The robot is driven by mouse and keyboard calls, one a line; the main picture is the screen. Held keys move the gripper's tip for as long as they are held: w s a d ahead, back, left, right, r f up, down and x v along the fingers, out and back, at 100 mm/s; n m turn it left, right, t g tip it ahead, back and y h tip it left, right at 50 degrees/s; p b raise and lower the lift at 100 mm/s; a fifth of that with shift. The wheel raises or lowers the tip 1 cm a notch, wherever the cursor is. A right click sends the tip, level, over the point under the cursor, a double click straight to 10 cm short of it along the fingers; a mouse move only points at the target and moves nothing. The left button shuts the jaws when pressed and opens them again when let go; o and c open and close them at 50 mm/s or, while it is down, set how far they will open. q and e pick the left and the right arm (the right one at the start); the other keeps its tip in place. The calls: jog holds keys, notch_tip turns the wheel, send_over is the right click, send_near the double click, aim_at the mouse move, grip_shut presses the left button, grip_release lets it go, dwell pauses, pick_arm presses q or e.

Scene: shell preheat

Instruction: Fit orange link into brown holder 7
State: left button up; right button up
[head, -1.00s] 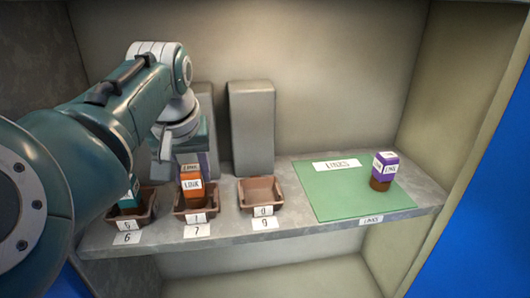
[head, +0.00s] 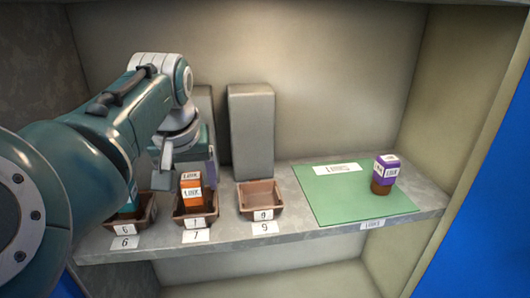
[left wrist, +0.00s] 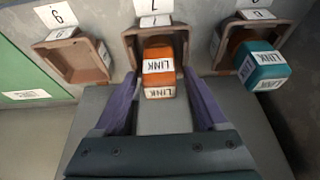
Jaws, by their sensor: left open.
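The orange link (head: 191,191) stands in brown holder 7 (head: 195,219), its lower end hidden by the front rim. In the left wrist view the orange link (left wrist: 158,75) sits inside the holder (left wrist: 133,45), its labelled top sticking out. My left gripper (head: 192,168) is open at the link, on its back side in the head view. In the left wrist view its two purple fingers (left wrist: 160,98) flank the link, with gaps on both sides. My right gripper is in neither view.
Holder 6 (head: 147,217) holds a teal link (left wrist: 263,66), partly behind my arm. Holder 9 (head: 260,196) is empty. A purple link (head: 385,171) stands on the green mat (head: 345,203) at right. A grey block (head: 251,130) stands behind the holders.

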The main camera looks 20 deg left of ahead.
pick_arm(q)
jog(key=shift+r, duration=0.3)
jog(key=p+v, duration=0.6)
jog(key=v, duration=0.6)
jog(key=shift+p, duration=0.4)
